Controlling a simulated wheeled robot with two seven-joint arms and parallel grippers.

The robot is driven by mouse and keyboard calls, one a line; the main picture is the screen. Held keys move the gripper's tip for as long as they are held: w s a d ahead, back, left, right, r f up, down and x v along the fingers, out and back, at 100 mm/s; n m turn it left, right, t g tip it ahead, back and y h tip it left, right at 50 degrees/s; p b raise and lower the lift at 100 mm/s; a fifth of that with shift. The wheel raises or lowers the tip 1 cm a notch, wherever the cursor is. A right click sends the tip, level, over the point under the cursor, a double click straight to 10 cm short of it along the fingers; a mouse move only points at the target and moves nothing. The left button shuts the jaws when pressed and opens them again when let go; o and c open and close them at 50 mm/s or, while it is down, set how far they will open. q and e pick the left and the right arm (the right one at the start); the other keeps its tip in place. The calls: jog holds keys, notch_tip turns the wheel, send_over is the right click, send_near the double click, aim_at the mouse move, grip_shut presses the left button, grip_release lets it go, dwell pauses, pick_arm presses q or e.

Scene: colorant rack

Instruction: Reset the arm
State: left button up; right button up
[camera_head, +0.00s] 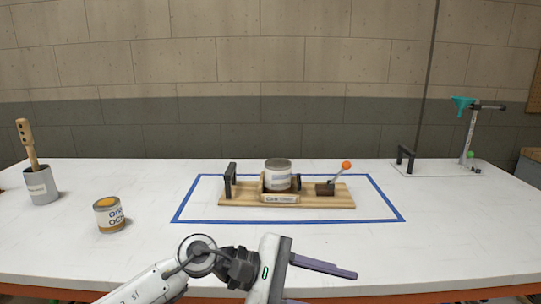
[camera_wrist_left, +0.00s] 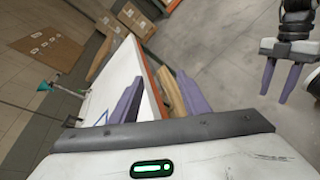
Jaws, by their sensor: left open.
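My left gripper (camera_head: 325,283) is at the front edge of the table in the head view, pointing right. It is empty. Its two purple fingers stand apart in the left wrist view (camera_wrist_left: 157,92), with the table edge behind them. My right gripper (camera_wrist_left: 275,95) shows at the upper right of the left wrist view, over the floor. Its purple fingers are apart with nothing between them. The right arm does not show in the head view.
A wooden fixture (camera_head: 240,200) holds a grey can (camera_head: 278,175) inside a blue taped rectangle (camera_head: 390,220). An ochre can (camera_head: 109,216) and a cup (camera_head: 41,186) with a wooden-handled tool (camera_head: 27,145) stand left. A stand with a teal funnel (camera_head: 462,104) is back right. The front right tabletop is clear.

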pick_arm(q)
jog(key=a+f+m+t+y, duration=0.8)
jog(key=a+f+m+t, duration=0.9)
jog(key=m, duration=0.8)
jog(key=s+a+f+n+g+y, duration=0.2)
jog(key=s+a+f+n+g, duration=0.2)
jog(key=s+f, duration=0.4)
jog(key=s+a+f+n+g+y, duration=0.1)
jog(key=s+a+f+n+g, duration=0.2)
jog(key=s+f+n, duration=0.6)
jog(key=s+a, duration=0.1)
jog(key=a, duration=0.1)
jog(key=shift+s+a+f+g+y, duration=0.15)
jog(key=shift+a+g+y, duration=0.2)
jog(key=shift+g+y, duration=0.05)
